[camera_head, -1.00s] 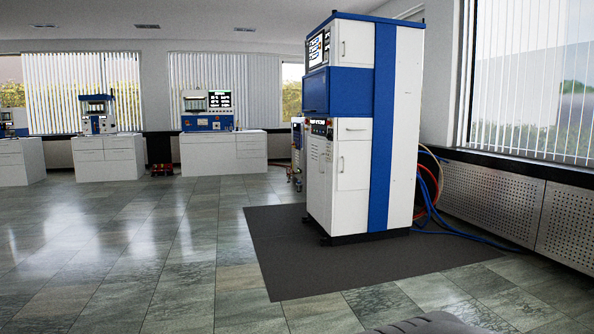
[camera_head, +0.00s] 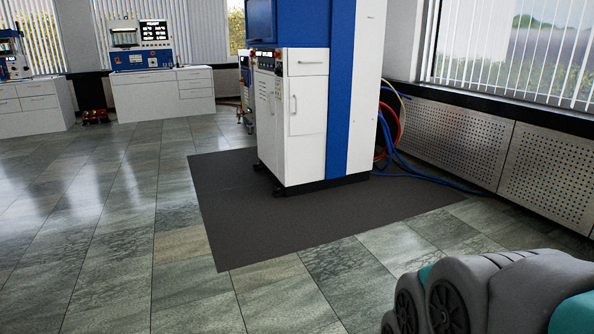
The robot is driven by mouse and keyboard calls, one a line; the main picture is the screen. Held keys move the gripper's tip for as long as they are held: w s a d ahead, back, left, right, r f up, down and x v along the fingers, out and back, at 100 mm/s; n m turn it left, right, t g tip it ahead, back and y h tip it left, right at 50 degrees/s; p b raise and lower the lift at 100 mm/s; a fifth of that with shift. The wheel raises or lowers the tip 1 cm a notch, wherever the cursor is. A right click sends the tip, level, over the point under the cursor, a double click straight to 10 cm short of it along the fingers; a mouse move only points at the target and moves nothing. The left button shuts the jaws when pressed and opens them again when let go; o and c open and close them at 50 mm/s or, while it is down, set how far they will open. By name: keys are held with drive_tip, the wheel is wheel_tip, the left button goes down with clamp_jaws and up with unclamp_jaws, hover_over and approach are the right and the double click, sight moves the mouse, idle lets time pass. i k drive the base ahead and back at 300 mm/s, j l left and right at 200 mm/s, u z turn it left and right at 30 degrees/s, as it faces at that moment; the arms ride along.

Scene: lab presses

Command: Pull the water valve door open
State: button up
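A tall white and blue press cabinet (camera_head: 352,90) stands right of centre, its top cut off by the frame. On its near side is a white door panel (camera_head: 309,135) with a vertical handle (camera_head: 293,104), below a drawer front (camera_head: 308,62) with a horizontal handle. The door panel looks shut. No label marks it as the water valve door, so I cannot tell whether it is that one. The front face to the left is seen at a steep angle. A grey and teal part of my own body fills the bottom right corner. My gripper is not in view.
The cabinet stands on a dark mat (camera_head: 260,232); tiled floor (camera_head: 120,240) around it is open. Blue and red hoses (camera_head: 392,130) hang behind it on the right. A perforated radiator cover (camera_head: 460,140) lines the right wall. White benches (camera_head: 165,95) stand at the back left.

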sight(307, 97)
drive_tip(key=i+l, duration=0.15)
drive_tip(key=i, duration=0.45)
drive_tip(key=i+l+z, duration=0.15)
drive_tip(key=i, duration=0.45)
drive_tip(key=i+l, duration=0.15)
drive_tip(key=i, duration=0.45)
